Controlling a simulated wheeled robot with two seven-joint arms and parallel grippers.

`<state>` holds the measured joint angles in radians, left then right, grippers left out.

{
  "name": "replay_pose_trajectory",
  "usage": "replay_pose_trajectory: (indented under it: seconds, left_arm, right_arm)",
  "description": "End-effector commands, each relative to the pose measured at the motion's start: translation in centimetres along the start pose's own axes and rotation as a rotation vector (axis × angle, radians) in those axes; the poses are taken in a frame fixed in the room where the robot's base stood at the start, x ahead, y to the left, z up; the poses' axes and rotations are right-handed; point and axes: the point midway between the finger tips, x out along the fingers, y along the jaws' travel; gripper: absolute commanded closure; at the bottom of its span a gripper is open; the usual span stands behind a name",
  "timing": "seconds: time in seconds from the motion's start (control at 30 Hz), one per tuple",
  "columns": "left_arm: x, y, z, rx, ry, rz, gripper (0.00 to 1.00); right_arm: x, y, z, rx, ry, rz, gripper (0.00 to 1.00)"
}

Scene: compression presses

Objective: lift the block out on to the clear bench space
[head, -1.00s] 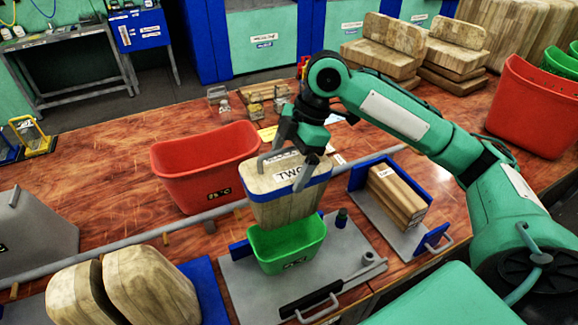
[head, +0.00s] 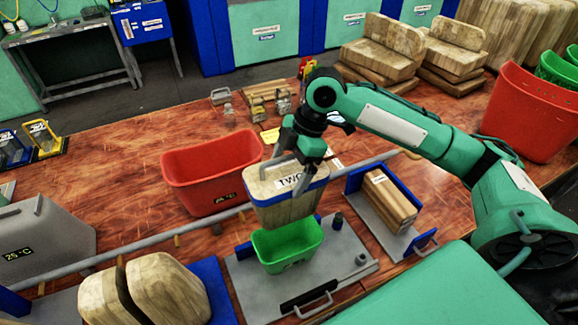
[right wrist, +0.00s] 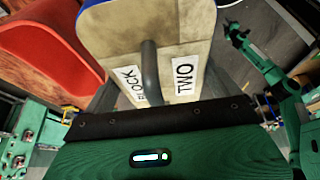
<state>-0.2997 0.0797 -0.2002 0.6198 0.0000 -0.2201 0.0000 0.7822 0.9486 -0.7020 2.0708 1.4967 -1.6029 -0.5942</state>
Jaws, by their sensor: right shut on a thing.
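The block (head: 272,207) is a tapered wooden piece with a blue band and a label reading "TWO". My right gripper (head: 292,172) is shut on it from above and holds it upright over the small green tub (head: 287,249). The block's lower end is at the tub's rim; I cannot tell how much clearance there is. In the right wrist view the block (right wrist: 165,30) shows its labelled top and a grey handle (right wrist: 150,70) between the fingers. The tub stands on a grey press plate (head: 345,255). My left gripper is not in view.
A red bin (head: 208,178) stands just left of the block. A blue-edged tray with wooden slats (head: 388,200) is to the right. Rounded wooden blocks (head: 165,290) lie front left. A grey rail (head: 130,252) crosses the bench. Bare wood (head: 120,160) shows left of the red bin.

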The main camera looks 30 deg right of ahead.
Motion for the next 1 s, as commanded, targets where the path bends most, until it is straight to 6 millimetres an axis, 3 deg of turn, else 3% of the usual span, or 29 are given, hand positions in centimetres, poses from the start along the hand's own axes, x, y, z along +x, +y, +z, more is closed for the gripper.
replay_pose_trajectory:
  seconds: [0.6, 0.8, 1.0]
  left_arm:
    - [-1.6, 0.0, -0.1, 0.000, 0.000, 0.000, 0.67]
    - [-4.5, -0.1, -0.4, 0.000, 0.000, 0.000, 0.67]
    - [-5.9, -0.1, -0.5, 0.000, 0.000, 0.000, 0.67]
  right_arm:
    - [-5.9, 0.0, -2.4, -0.003, 0.002, 0.004, 0.75]
    - [-8.0, 0.0, -3.3, -0.001, 0.001, 0.002, 0.75]
    - [-9.5, 0.0, -4.0, -0.001, 0.002, 0.002, 0.75]
